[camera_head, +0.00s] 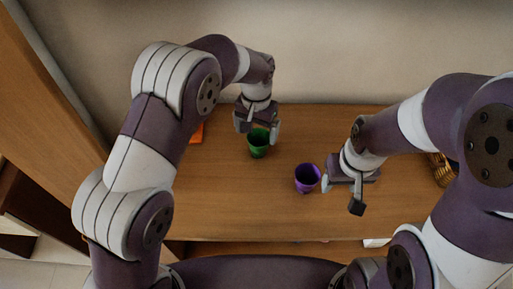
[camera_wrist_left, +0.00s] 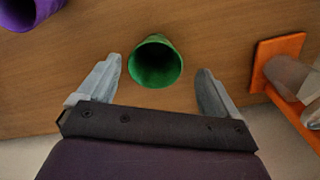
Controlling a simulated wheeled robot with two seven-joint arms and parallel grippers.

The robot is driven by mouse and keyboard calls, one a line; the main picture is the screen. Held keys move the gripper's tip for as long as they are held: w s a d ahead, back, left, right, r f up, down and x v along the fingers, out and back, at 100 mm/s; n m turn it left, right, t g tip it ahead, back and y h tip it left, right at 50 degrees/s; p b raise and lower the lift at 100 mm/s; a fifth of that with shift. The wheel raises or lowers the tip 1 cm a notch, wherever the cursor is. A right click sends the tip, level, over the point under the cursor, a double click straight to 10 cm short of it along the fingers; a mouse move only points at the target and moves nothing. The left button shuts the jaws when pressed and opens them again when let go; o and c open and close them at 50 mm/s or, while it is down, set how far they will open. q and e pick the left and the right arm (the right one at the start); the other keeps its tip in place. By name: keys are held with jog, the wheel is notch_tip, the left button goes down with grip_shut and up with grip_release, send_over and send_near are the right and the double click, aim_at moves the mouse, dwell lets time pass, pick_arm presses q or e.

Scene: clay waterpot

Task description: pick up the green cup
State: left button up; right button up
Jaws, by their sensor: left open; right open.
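The green cup (camera_head: 258,147) stands on the wooden table, below my left gripper (camera_head: 257,130) in the head view. In the left wrist view the green cup (camera_wrist_left: 155,62) shows its open mouth between and just beyond the fingertips of my open left gripper (camera_wrist_left: 160,75). The fingers are apart from the cup on both sides. My right gripper (camera_head: 340,190) is open and empty, just right of the purple cup (camera_head: 307,178).
The purple cup also shows at the upper left of the left wrist view (camera_wrist_left: 28,10). An orange object (camera_head: 197,133) lies left of the green cup, partly hidden by my left arm. A wicker basket (camera_head: 441,170) is at the right, behind my right arm. The table's front middle is clear.

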aim_at(259, 142)
pick_arm(q)
jog(key=f, duration=0.2)
jog(key=f+p, duration=0.1)
jog(key=f, duration=0.3)
jog(key=shift+w+d+f, duration=0.15)
jog(key=shift+d+f, duration=0.1)
jog(key=shift+d, duration=0.1)
jog(key=c, duration=1)
jog(key=shift+o, duration=0.2)
jog(key=shift+r, duration=0.15)
